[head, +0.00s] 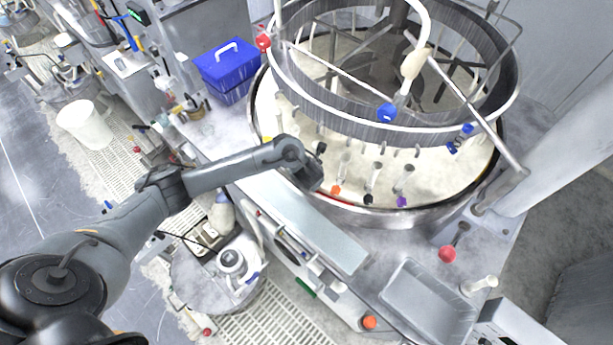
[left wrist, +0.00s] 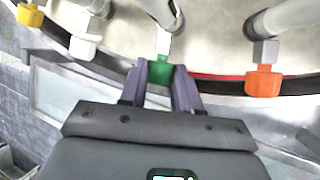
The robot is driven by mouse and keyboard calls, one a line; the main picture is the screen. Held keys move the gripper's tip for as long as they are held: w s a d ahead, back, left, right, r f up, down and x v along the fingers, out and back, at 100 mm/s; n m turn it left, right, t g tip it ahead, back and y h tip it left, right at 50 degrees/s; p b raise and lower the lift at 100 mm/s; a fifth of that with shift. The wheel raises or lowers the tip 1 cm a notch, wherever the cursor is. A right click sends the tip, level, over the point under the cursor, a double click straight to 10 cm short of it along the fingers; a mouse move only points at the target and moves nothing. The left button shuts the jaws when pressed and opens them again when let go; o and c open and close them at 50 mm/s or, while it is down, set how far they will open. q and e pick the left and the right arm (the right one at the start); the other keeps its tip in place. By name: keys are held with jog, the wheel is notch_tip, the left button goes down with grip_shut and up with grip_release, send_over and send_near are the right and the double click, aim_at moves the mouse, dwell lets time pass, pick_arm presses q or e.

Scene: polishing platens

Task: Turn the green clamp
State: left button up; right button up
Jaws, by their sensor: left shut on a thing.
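The green clamp (left wrist: 160,72) is in the middle of the left wrist view, at the lower end of a grey rod on the platen's rim. My left gripper (left wrist: 160,84) is shut on it, with one purple-grey finger on each side. In the head view my left gripper (head: 316,168) reaches the near-left rim of the round platen (head: 437,190) and hides the green clamp. My right gripper is in neither view.
An orange clamp (left wrist: 264,82) is right of the green one; white (left wrist: 83,45) and yellow (left wrist: 29,15) clamps are left. Black (head: 368,199) and purple (head: 401,202) clamps sit further along. A blue box (head: 228,66) stands behind; a grey tray (head: 428,303) lies front right.

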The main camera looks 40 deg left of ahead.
pick_arm(q)
jog(key=shift+a+f+h+b, duration=0.2)
jog(key=shift+a+h+b, duration=0.15)
jog(key=shift+h+b, duration=0.65)
jog(key=n+h+b, duration=0.1)
jog(key=h+b, duration=0.2)
jog(key=b, duration=0.1)
jog(key=a+n+t+h+b, duration=0.1)
jog(key=h+b, duration=0.3)
jog(key=b, duration=0.1)
jog(key=h+b, duration=0.3)
jog(key=b, duration=0.1)
jog(key=shift+s+a+f+n+t+h+b, duration=0.15)
jog(key=shift+a+f+n+t+h+b, duration=0.15)
jog(key=shift+n+t+h+b, duration=0.1)
jog(key=o, duration=0.9)
jog(key=shift+o, duration=0.8)
